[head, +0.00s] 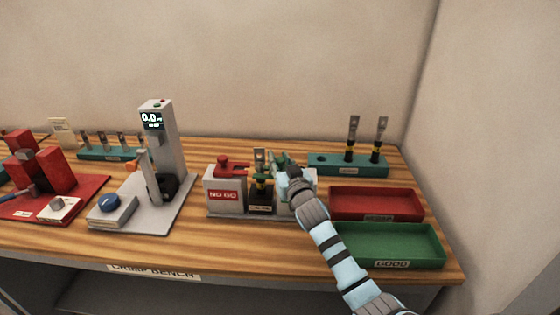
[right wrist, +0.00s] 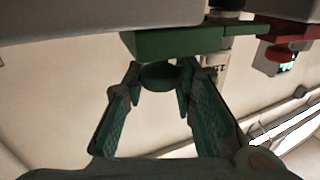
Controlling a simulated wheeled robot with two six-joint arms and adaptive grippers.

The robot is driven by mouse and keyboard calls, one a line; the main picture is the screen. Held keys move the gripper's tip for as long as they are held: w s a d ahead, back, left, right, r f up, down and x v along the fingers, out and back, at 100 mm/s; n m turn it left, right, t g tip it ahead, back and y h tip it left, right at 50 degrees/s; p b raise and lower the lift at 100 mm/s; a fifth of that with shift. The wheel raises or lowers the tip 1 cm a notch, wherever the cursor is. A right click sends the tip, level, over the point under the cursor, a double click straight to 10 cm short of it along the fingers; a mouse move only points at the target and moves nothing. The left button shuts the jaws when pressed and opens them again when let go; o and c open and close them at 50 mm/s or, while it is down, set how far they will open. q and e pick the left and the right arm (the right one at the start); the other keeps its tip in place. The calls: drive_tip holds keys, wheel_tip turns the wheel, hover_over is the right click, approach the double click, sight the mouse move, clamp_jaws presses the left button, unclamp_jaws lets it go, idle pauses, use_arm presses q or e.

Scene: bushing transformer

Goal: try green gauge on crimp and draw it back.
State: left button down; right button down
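My right gripper (head: 283,162) reaches in from the lower right. Its fingers (right wrist: 160,100) close on both sides of the round knob of the green gauge (right wrist: 180,42) in the right wrist view. The gauge's narrow green tongue points toward the crimped terminal (head: 260,160), which stands upright in a dark holder (head: 261,202). Green also shows at the terminal's side in the head view; whether the tongue touches the crimp, I cannot tell. The grey block (head: 300,206) under the gauge is partly hidden by my gripper. My left gripper is out of view.
The red gauge (head: 231,163) lies on the NO GO block (head: 224,196) left of the terminal. A red tray (head: 375,217), a green GOOD tray (head: 400,263) and a teal rack (head: 375,170) stand right. A grey tester (head: 165,140) stands left.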

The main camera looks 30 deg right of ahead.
drive_tip(key=shift+s+d+f+p, duration=0.15)
drive_tip(key=shift+s+d, duration=0.35)
drive_tip(key=shift+d, duration=0.25)
drive_tip(key=shift+s+d+r+p, duration=0.1)
drive_tip(key=shift+s+d, duration=0.35)
drive_tip(key=shift+d, duration=0.25)
drive_tip(key=shift+s+d+f+p, duration=0.15)
drive_tip(key=shift+s+d, duration=0.35)
drive_tip(key=shift+d, duration=0.25)
drive_tip(key=c, duration=1.7)
unclamp_jaws()
drive_tip(key=shift+o, duration=0.5)
drive_tip(key=shift+d, duration=0.15)
